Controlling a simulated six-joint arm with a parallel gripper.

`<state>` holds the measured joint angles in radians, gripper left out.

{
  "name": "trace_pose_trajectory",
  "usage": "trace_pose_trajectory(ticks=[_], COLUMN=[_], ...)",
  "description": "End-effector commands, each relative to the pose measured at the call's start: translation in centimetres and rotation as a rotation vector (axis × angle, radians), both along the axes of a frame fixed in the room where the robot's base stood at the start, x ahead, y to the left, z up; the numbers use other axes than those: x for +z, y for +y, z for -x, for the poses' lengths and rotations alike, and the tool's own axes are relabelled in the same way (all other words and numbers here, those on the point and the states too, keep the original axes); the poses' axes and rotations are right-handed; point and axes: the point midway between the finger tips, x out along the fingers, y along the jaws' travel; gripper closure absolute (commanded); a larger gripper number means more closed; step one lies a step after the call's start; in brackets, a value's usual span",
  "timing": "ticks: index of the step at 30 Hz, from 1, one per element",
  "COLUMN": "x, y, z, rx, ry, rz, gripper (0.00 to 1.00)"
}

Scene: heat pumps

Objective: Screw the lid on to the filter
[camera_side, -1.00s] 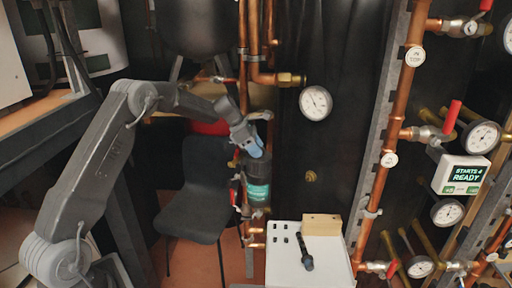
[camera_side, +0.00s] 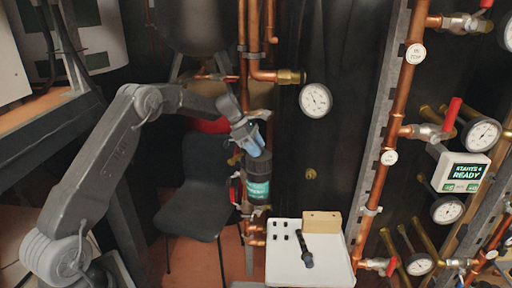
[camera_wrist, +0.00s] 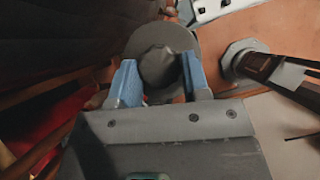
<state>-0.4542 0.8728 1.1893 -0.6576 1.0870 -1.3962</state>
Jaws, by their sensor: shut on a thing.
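The filter (camera_side: 258,182) is a dark cylinder with a teal label, upright on the copper pipework in the middle of the side view. The lid is the dark grey round piece with a raised knob (camera_wrist: 158,66) in the wrist view, at the top of the filter. My gripper (camera_side: 255,147) comes down from the upper left onto the top of the filter. In the wrist view its blue fingers (camera_wrist: 160,82) are shut on the lid's knob, one on each side. The joint between lid and filter is hidden from the wrist camera.
A white table (camera_side: 285,268) with a dark tool (camera_side: 307,255) and a wooden block (camera_side: 322,222) stands to the lower right. A gauge (camera_side: 315,99) and copper pipes (camera_side: 243,60) are close by. A dark chair (camera_side: 200,190) stands behind.

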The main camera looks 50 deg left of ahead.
Motion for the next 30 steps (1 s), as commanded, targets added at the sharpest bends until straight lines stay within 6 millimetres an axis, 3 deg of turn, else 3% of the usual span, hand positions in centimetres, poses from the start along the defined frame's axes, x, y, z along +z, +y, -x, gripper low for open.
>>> trace_pose_trajectory(ticks=[4,14,24,30], x=[0.03,0.13,0.13,0.18], y=[0.08,0.08,0.18,0.16], z=[-0.14,-0.15,-0.45,-0.39], rx=[-0.103,-0.123,-0.385,-0.417], ry=[-0.002,-0.003,-0.005,-0.003], rz=[0.0,0.0,-0.001,0.0], gripper=[0.85,0.85,0.85,0.85])
